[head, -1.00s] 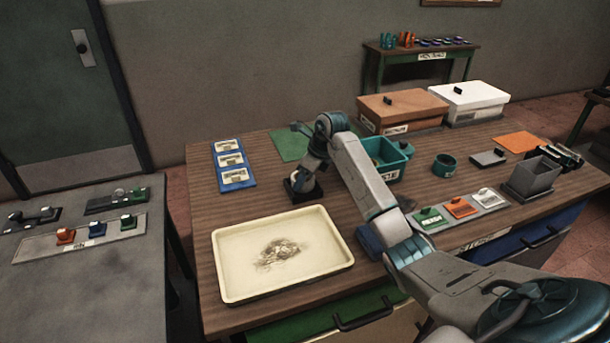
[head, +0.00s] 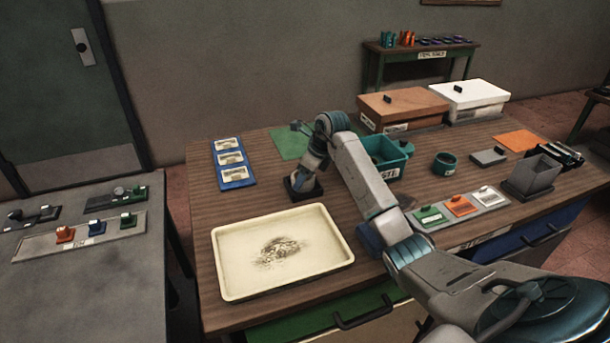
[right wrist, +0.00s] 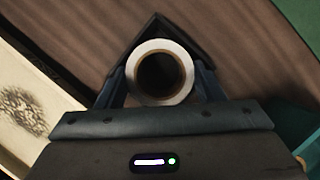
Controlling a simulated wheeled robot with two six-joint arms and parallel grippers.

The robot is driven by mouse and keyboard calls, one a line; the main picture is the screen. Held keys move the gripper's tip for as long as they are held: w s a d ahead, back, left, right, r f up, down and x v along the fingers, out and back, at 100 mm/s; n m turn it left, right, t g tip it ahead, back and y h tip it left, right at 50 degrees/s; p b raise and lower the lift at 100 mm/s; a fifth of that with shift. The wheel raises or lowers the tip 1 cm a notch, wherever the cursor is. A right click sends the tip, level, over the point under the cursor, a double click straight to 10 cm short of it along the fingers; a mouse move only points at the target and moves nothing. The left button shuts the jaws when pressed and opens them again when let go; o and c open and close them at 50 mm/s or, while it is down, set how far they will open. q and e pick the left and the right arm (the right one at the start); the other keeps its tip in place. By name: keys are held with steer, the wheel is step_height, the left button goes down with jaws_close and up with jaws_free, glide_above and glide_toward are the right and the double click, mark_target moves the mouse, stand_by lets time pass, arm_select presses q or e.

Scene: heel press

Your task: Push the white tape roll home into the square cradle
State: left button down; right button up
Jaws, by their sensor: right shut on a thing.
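The white tape roll (right wrist: 187,73) shows end-on in the right wrist view, with its dark hole facing the camera. My right gripper (right wrist: 161,82) is shut on it, one finger on each side. The dark square cradle (right wrist: 155,27) shows as a corner around the far side of the roll. How deep the roll sits in it I cannot tell. In the head view my right gripper (head: 303,181) is low over the cradle (head: 292,193), and the roll is mostly hidden there. My left gripper is not in view.
A cream tray (head: 225,265) lies in front of the cradle. A blue card holder (head: 237,184) is to the left and a green mat (head: 287,145) behind. A teal bin (head: 398,155) stands to the right, beyond my forearm. Bare wood lies between the cradle and the blue holder.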

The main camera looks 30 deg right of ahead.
steer(key=shift+f, duration=0.5)
stand_by(0.3)
steer(key=o, duration=1.1)
steer(key=shift+c, duration=0.9)
steer(key=shift+r, duration=0.4)
steer(key=shift+o, duration=1.4)
steer(key=shift+w+r, duration=0.1)
steer(key=shift+r, duration=0.25)
step_height(320, 180, up, 6)
steer(key=p, duration=0.3)
steer(key=shift+f+p, duration=0.2)
steer(key=shift+p, duration=0.1)
